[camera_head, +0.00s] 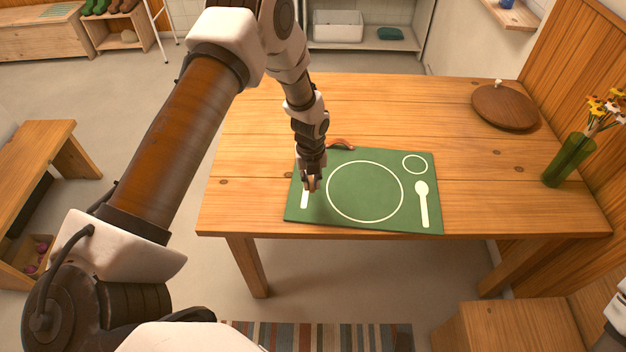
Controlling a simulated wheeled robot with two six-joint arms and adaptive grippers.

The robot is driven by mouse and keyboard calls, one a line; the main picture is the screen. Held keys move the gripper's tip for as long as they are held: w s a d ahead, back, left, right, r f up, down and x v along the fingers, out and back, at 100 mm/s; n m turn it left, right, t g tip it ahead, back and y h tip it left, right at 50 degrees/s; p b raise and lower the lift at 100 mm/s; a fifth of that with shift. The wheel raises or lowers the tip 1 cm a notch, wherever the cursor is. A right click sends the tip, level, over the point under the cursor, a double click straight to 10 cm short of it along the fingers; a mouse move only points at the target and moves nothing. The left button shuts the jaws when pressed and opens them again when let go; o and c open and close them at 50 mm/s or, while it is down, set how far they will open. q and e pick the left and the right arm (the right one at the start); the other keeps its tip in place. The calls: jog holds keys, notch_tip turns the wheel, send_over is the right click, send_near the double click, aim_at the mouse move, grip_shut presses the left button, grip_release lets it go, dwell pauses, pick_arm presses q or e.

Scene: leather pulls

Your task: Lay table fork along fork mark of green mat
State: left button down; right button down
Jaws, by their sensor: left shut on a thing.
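The green mat (390,215) lies near the front edge of the wooden table. It has a white plate ring, a small ring, a spoon mark at the right and a pale fork mark (304,199) at the left. My left gripper (312,187) points down over the fork mark's upper part and is shut on a small tan-brown piece, which I take to be the table fork (313,183). Most of the fork is hidden by the fingers, so its angle and whether it touches the mat cannot be told. My right gripper is out of view.
A curved reddish-brown thing (341,143) lies at the mat's back edge, partly behind my left arm. A round wooden board (505,108) and a green vase with flowers (569,160) stand at the right. The table behind the mat is mostly clear.

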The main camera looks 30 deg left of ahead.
aim_at(311, 207)
pick_arm(q)
jog(key=shift+s+a+f, duration=0.15)
jog(key=shift+a+f, duration=0.05)
jog(key=shift+f, duration=0.15)
notch_tip(311, 207, down, 8)
jog(key=b, duration=0.6)
jog(key=shift+r, duration=0.15)
jog(key=shift+b, duration=0.35)
jog(key=shift+d, duration=0.1)
jog(key=c, duration=1.1)
grip_release()
jog(key=shift+o, duration=0.2)
